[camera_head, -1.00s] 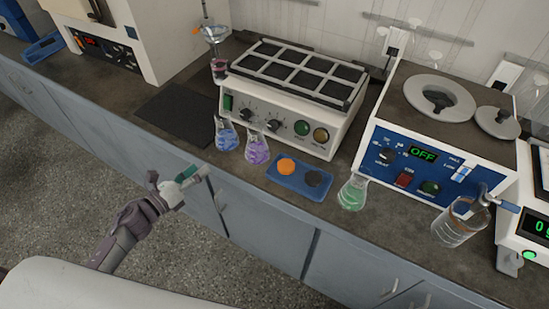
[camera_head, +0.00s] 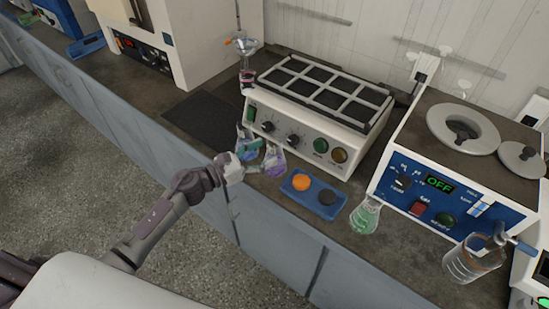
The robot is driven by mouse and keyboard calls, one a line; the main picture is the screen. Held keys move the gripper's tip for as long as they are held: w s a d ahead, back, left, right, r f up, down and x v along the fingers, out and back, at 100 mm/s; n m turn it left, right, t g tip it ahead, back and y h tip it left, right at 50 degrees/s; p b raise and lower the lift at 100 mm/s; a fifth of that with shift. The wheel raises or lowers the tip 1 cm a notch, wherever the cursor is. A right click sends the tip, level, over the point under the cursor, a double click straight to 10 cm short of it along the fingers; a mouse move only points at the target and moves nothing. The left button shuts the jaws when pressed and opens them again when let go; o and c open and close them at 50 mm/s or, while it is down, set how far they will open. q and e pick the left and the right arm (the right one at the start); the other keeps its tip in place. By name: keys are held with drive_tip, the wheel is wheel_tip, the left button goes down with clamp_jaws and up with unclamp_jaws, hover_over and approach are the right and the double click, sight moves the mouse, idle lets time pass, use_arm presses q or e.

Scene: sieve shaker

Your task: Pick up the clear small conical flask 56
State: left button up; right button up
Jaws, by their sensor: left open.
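Three small clear conical flasks stand near the bench's front edge: one with blue liquid (camera_head: 241,134), one with purple liquid (camera_head: 274,161) and one with green liquid (camera_head: 364,216). I cannot read any number on them, so I cannot tell which is 56. My left gripper (camera_head: 256,158) is open at the blue and purple flasks, its fingers partly hiding the blue one. I cannot tell whether it touches either flask. The green flask stands well to the right of the gripper. My right gripper is not in view.
A sieve shaker (camera_head: 320,105) stands right behind the flasks. A blue-fronted device (camera_head: 435,195) and a glass beaker (camera_head: 470,263) stand farther right. A dark mat (camera_head: 205,118) lies at left.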

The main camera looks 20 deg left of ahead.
sight(269, 151)
use_arm(q)
drive_tip(key=p+x, duration=0.1)
drive_tip(key=x, duration=0.3)
drive_tip(key=shift+f, duration=0.1)
clamp_jaws()
